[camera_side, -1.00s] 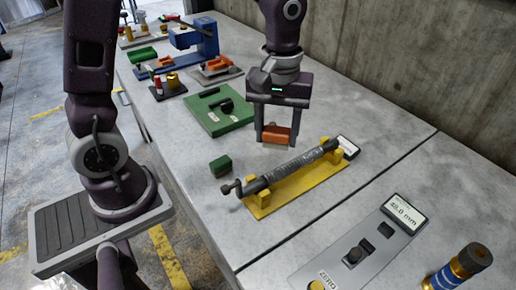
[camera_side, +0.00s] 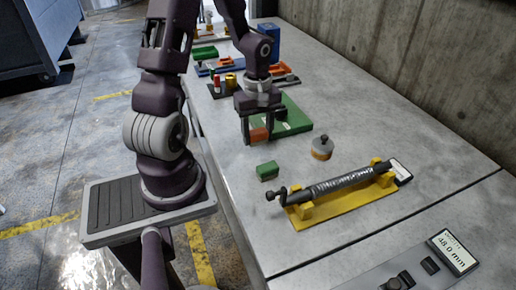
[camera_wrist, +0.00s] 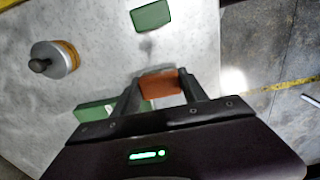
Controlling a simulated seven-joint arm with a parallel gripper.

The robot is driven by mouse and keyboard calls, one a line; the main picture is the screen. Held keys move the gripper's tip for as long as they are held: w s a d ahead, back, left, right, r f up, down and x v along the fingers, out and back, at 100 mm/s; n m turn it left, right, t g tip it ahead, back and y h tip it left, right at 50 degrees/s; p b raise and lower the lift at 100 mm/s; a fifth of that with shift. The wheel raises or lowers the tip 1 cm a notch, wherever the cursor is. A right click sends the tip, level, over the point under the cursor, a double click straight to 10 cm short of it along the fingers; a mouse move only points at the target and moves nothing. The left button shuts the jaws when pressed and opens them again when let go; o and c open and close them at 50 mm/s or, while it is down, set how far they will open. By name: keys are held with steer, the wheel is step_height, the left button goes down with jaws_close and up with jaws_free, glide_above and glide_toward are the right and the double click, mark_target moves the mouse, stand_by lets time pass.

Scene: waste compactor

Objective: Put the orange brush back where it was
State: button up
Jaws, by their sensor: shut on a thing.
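My gripper (camera_side: 258,137) is shut on the orange brush (camera_side: 259,134), holding it between its two fingers. The brush shows as a small orange block. In the side view it hangs over the bench near the front corner of the green plate (camera_side: 297,112). In the wrist view the brush (camera_wrist: 160,84) lies across between the fingertips of my gripper (camera_wrist: 161,88); the green plate (camera_wrist: 92,110) is partly hidden behind the gripper. How high the brush is above the bench I cannot tell.
A small green block (camera_side: 267,171) and a round silver pot with an orange-brown base (camera_side: 322,148) stand nearby. A dark roller lies on a yellow stand (camera_side: 345,204) to the right. More tools crowd the far end. Bare grey bench lies between the block and pot.

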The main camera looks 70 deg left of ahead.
mark_target(258, 155)
step_height(258, 155, down, 5)
steer(key=shift+r, duration=0.15)
steer(key=o, duration=1.4)
steer(key=shift+o, duration=0.2)
